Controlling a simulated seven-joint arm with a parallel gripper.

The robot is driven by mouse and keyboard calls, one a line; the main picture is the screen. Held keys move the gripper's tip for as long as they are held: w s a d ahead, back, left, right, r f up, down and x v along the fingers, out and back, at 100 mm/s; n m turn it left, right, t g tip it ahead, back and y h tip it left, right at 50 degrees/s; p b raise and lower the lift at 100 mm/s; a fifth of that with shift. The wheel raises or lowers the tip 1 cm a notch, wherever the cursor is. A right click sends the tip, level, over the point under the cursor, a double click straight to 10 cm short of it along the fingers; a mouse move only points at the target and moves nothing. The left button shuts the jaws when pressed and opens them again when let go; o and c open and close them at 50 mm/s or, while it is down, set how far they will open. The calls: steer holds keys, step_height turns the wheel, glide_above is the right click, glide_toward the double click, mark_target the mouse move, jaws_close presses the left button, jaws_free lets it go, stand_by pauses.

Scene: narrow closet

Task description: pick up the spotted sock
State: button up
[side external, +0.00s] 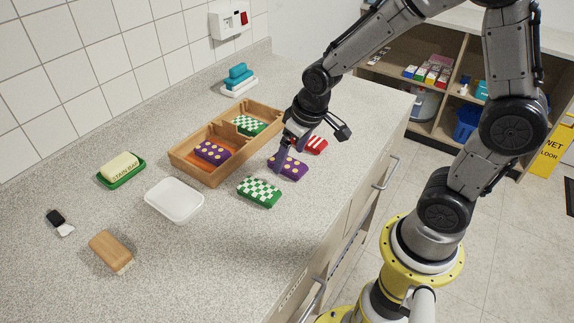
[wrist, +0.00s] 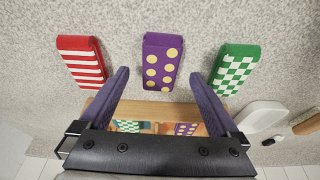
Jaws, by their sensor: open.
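A folded purple sock with yellow spots (side external: 290,168) lies on the counter, between a red-striped sock (side external: 315,145) and a green-checked sock (side external: 259,191). In the wrist view the spotted sock (wrist: 162,62) is upper centre, with the striped sock (wrist: 82,62) left and the checked sock (wrist: 233,69) right. My gripper (side external: 287,153) is open and empty, close above the spotted sock and partly covering it in the side view. In the wrist view its fingertips (wrist: 160,75) are wide apart, either side of the sock's near end; contact cannot be told.
A wooden tray (side external: 181,165) behind holds another spotted sock (side external: 212,151) and another checked sock (side external: 248,125). A white lidded box (side external: 174,199), a soap bar on a green dish (side external: 121,177), a wooden brush (side external: 110,251) and stacked blue items (side external: 238,76) stand apart.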

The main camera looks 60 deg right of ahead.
mark_target(287, 166)
steer(key=shift+x, duration=1.1)
steer(key=shift+f, duration=0.25)
steer(key=c, duration=1.4)
